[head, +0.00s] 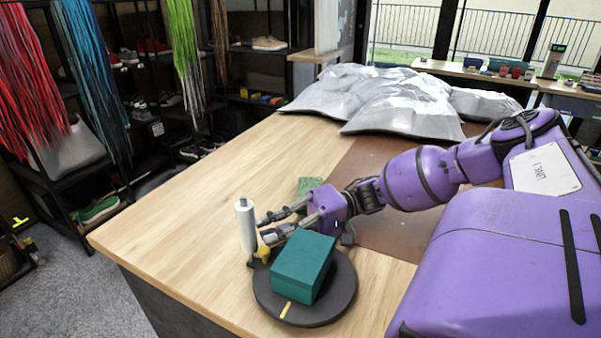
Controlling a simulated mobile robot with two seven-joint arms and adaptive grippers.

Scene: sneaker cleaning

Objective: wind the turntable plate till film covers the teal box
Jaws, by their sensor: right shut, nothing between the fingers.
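The teal box (303,262) sits on the dark round turntable plate (339,306), which has a yellow mark near its front edge. A pale upright roll of film (246,226) stands at the plate's left side. I cannot make out any film on the box. My right gripper (264,229) reaches in from the right, behind and above the box. Its fingers are shut and empty, pointing toward the roll with a small yellow piece (264,253) just below. The arm hides part of the table behind the box. My left gripper is out of view.
A green block (310,185) lies behind my right gripper. A brown mat (385,165) and crumpled grey sheeting (385,98) cover the far part of the wooden table (180,225). The table's left part is clear. Shelves with shoes and hanging laces stand beyond the left edge.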

